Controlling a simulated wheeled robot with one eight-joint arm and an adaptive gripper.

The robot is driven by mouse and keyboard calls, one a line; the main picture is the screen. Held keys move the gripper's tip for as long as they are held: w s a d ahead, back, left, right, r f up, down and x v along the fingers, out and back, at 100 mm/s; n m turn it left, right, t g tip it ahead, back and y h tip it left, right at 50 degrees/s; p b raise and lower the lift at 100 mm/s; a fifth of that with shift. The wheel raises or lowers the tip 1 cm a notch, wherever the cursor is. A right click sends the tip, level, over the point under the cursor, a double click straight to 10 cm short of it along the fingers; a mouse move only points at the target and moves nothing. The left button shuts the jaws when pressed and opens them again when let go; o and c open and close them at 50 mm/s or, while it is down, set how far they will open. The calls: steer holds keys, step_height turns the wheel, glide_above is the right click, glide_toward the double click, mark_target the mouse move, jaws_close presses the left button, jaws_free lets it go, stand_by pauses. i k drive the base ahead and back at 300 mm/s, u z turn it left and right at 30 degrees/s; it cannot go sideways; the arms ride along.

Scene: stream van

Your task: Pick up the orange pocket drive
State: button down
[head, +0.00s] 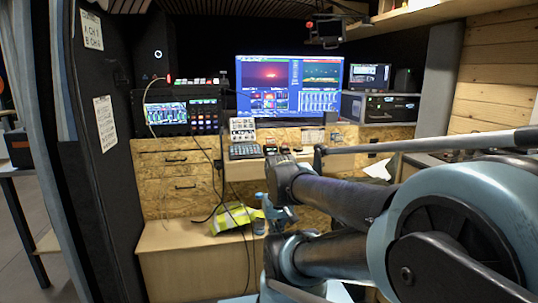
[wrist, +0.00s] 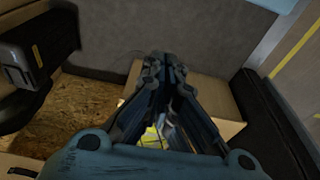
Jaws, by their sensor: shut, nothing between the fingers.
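I cannot make out the orange pocket drive for certain in either view. Small dark devices with lit faces (head: 278,149) sit on the desk behind my arm in the head view, too small to identify. My gripper (wrist: 164,66) shows in the wrist view with its dark fingertips together and nothing between them. It is over the floor and a low wooden bench, clear of any object. In the head view my arm hides part of the desk's right side.
A yellow safety vest (head: 235,217) lies on the low wooden bench (head: 180,237) in front. A dark wall panel (head: 105,150) stands at the left. Cables hang over the drawers.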

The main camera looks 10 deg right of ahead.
mark_target(270, 141)
steer(key=k, duration=0.65)
steer(key=z, duration=0.15)
steer(key=i, duration=0.75)
steer(key=z, duration=0.55)
steer(key=i, duration=1.05)
steer(key=z, duration=0.35)
